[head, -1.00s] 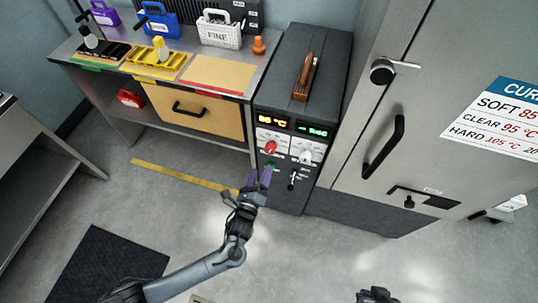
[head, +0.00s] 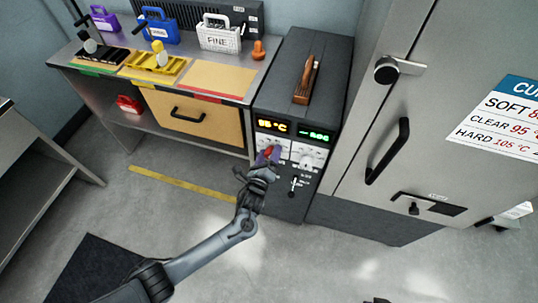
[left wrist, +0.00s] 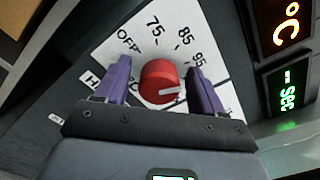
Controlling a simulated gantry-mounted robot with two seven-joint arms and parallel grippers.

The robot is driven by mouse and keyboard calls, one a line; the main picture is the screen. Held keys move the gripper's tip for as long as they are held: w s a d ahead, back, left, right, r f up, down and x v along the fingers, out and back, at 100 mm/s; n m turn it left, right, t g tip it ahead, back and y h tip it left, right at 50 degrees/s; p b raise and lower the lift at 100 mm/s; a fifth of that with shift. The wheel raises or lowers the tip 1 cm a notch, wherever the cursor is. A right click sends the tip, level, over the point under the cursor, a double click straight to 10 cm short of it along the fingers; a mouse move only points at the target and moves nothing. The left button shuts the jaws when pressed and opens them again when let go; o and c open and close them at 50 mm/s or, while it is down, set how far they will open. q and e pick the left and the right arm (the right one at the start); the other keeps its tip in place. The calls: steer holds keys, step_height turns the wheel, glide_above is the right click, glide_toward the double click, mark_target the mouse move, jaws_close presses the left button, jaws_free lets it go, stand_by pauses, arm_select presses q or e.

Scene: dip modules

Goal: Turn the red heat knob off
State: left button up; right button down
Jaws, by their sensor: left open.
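The red heat knob (head: 269,151) is on the front panel of the dark heater unit (head: 283,206), partly covered by my left gripper (head: 265,158) in the head view. In the left wrist view the round knob (left wrist: 157,80) sits between the two purple fingers of my left gripper (left wrist: 160,69). The gripper is open, one finger on each side; I cannot tell if either touches the knob. The knob's white pointer mark points right, toward the right finger, past the 95 label. OFF, 75, 85 and 95 show on the white dial plate (left wrist: 140,45).
A grey cabinet (head: 350,180) stands right; open floor lies in front.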

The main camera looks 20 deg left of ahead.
arm_select(q)
steer(key=shift+c, duration=0.5)
steer(key=c, duration=0.9)
